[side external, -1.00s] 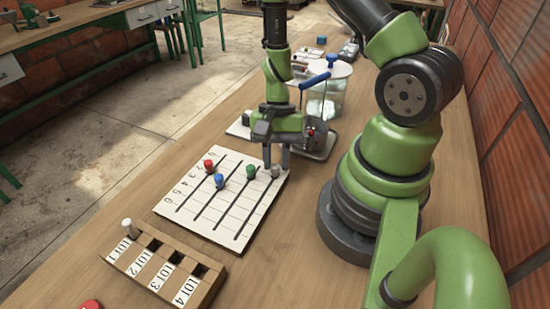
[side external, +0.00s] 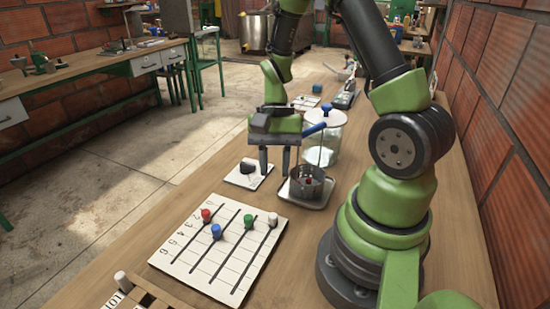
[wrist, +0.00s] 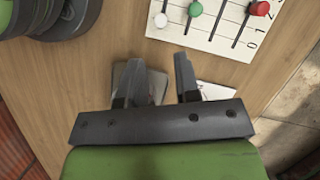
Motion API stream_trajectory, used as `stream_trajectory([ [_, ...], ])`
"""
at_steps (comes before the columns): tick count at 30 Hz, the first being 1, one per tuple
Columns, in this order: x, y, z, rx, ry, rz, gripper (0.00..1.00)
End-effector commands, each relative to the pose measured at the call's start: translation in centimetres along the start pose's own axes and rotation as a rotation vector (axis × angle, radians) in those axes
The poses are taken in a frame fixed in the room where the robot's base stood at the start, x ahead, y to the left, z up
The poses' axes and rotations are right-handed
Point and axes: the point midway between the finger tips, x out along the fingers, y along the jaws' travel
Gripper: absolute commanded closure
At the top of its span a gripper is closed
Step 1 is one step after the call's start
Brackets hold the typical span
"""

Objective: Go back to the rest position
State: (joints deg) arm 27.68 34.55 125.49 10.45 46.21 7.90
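My gripper (side external: 275,161) is open and empty, raised above the table beyond the far edge of the white slider board. It also shows in the wrist view (wrist: 160,84), with its two fingers apart and nothing between them. The white slider board (side external: 190,262) has black lines and numbers. A red knob (side external: 207,215), a blue knob (side external: 216,231), a green knob (side external: 248,221) and a white knob (side external: 272,218) stand on its lines. In the wrist view, the board (wrist: 218,39) lies beyond the fingertips.
A metal cup (side external: 308,184) on a square plate and a glass jar (side external: 325,140) stand right of my gripper. A small card (side external: 240,178) with a dark knob lies to its left. A wooden rack (side external: 150,295) with a white peg (side external: 122,281) is at the front. A brick wall (side external: 500,150) bounds the right.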

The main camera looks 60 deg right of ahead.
Motion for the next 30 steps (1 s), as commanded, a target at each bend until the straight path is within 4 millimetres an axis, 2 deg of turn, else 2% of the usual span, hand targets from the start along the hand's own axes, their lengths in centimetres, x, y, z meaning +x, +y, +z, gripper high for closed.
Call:
stream_trajectory([
  [4, -1.0, 0.0, 0.0, 0.0, 0.002, 0.0, 0.7],
  [15, -1.3, 0.0, 0.1, -0.007, 0.006, -0.001, 0.7],
  [18, -2.2, -0.4, 0.7, -0.045, 0.039, -0.014, 0.7],
  [23, -5.8, -1.5, 3.5, -0.205, 0.17, -0.074, 0.7],
  [30, -10.9, -1.4, 9.9, -0.514, 0.404, -0.199, 0.7],
])
